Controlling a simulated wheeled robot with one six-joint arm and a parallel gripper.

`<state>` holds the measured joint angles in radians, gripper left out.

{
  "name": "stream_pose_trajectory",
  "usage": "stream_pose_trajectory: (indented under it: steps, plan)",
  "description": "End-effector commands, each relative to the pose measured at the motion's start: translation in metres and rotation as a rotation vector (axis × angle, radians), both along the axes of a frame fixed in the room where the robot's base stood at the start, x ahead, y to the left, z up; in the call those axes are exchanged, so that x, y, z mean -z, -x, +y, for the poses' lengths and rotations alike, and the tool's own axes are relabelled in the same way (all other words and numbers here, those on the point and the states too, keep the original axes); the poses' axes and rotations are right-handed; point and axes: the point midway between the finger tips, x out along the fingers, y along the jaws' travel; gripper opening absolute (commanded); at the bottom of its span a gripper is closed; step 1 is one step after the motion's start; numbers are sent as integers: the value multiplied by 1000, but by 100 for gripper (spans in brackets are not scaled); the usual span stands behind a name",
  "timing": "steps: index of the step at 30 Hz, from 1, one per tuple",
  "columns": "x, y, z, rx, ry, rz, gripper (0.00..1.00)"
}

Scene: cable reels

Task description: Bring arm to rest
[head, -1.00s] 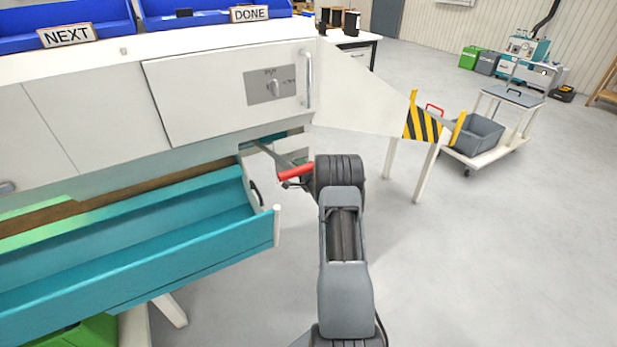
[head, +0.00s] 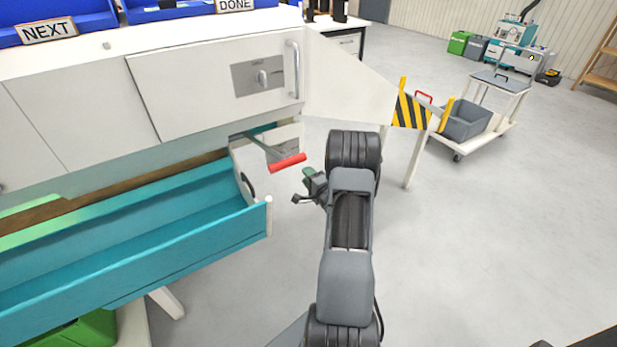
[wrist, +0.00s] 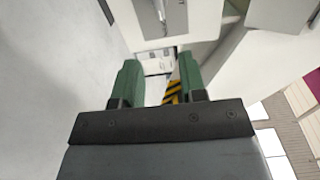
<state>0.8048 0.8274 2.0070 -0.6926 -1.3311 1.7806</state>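My arm reaches up the middle of the head view. My gripper (head: 304,190) sits left of the arm's dark wrist joint, to the right of and below a red-handled lever (head: 287,162) under the bench. A visible gap separates it from the red handle. In the wrist view, the two green fingers of my gripper (wrist: 158,85) stand apart with nothing between them. The lever is not clearly seen in the wrist view.
A teal drawer (head: 262,222) stands open to the left of my arm. The white bench (head: 90,105) is above it. A yellow-black striped guard (head: 411,110) and a trolley with a grey bin (head: 466,122) are at the right.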

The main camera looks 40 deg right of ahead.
Motion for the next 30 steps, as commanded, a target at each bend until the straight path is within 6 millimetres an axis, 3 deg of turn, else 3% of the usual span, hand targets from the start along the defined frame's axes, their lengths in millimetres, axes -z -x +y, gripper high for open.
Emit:
stream_pose_trajectory:
  steps: [17,20,24,26,30]
  plan:
    - [5,0,-1,5,67,34,38]
    - [30,4,-8,35,195,198,38]
    - [82,37,-17,51,386,596,38]
    - [83,52,-15,19,472,770,38]
    - [48,82,12,-156,650,1114,38]
